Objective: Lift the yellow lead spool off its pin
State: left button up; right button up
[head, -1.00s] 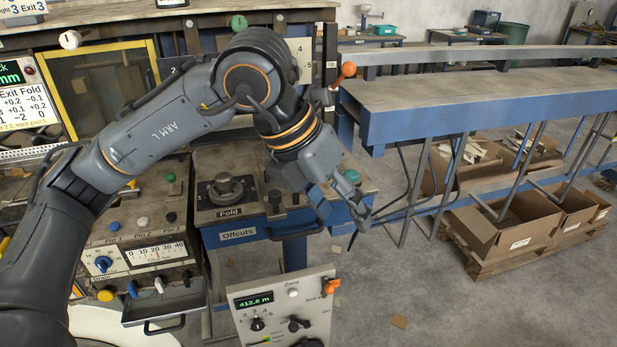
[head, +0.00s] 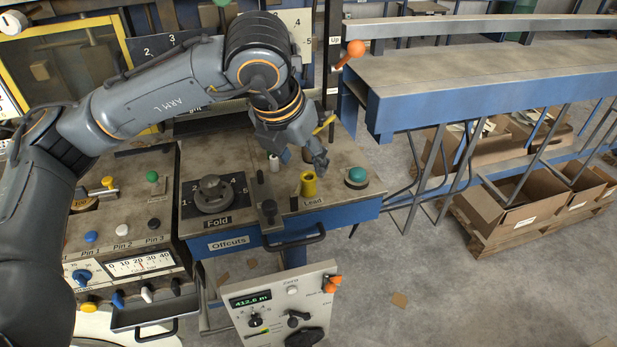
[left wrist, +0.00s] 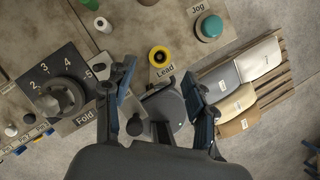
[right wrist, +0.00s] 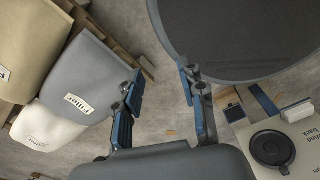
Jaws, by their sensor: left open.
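The yellow lead spool (head: 308,184) stands upright on the bench beside the "Lead" label. In the left wrist view the spool (left wrist: 161,57) shows from above as a yellow ring with a dark centre, just beyond and between the fingertips. The pin under it cannot be made out. My left gripper (head: 312,160) is above the spool in the head view, apart from it. In the left wrist view its fingers (left wrist: 160,78) are spread and empty. My right gripper (right wrist: 162,78) shows only in the right wrist view, fingers apart with nothing between them.
A teal Jog button (head: 357,176) stands right of the spool. The fold dial (head: 213,192) is to its left, with a small white cylinder (head: 274,162) between. A black handle (head: 296,238) runs along the bench front. A large dark disc (right wrist: 240,35) is near my right gripper.

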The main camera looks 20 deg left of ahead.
aim_at(309, 179)
pick_arm(q)
jog(key=shift+w+f, duration=0.35)
jog(key=shift+f, duration=0.25)
jog(key=shift+w+f, duration=0.2)
jog(key=shift+f, duration=0.1)
jog(key=shift+p+x, duration=1.05)
jog(key=shift+p, duration=0.15)
jog(key=shift+s+p+x, duration=0.25)
jog(key=shift+p+x, duration=0.1)
jog(key=shift+x, duration=0.9)
jog(key=shift+w+f, duration=0.15)
jog(key=shift+f, duration=0.3)
jog(key=shift+d, duration=0.1)
jog(key=c, duration=0.9)
pick_arm(e)
jog(key=r, duration=0.1)
jog(key=w+r, duration=0.1)
jog(key=r, duration=0.1)
jog(key=shift+w+r, duration=0.25)
